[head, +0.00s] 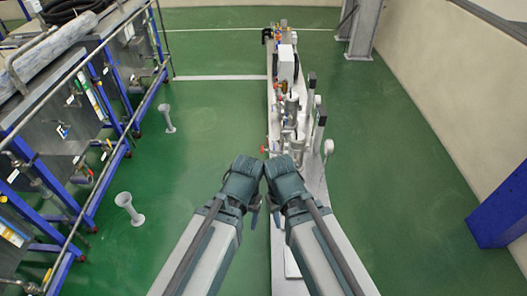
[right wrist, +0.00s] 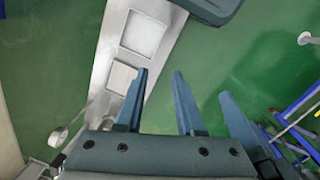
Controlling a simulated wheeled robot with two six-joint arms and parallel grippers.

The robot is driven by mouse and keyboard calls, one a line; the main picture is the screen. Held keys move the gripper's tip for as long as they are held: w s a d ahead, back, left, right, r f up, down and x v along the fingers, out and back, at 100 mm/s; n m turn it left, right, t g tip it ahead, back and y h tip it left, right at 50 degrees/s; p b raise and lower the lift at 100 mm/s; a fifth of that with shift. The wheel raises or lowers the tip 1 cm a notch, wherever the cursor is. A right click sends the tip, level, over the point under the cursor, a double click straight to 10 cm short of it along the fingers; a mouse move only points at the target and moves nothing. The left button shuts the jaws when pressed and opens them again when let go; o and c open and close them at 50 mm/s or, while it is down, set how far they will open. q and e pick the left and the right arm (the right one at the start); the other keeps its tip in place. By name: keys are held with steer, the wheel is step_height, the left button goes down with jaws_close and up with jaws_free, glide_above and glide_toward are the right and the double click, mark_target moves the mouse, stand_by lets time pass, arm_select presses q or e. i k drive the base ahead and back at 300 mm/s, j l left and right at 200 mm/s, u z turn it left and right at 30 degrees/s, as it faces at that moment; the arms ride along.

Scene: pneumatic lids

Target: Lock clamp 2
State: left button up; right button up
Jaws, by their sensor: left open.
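A long narrow metal bench (head: 312,185) runs away from me in the head view. It carries a row of metal fittings (head: 291,105) with red handles and upright grey parts. I cannot tell which of them is clamp 2. My left gripper (head: 241,180) and right gripper (head: 284,178) are close together at the near part of the bench, nearer to me than the fittings. Their fingers are mostly hidden in the head view. In the right wrist view my right gripper (right wrist: 161,90) has its fingers apart, with nothing between them. My left gripper is open.
A white box (head: 287,64) stands farther along the bench. In the right wrist view, bench metal shows two pale square plates (right wrist: 146,35). Blue-framed machines (head: 75,110) line the left, with pale floor stands (head: 129,208) before them.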

mark_target(268, 150)
steer(key=j+z, duration=0.3)
steer(key=j, duration=0.5)
steer(key=j+u, duration=0.15)
steer(key=j, duration=0.15)
steer(key=i+j+u, duration=0.2)
steer(key=j+u, duration=0.4)
steer(key=i+l, duration=0.05)
steer(key=l, duration=0.05)
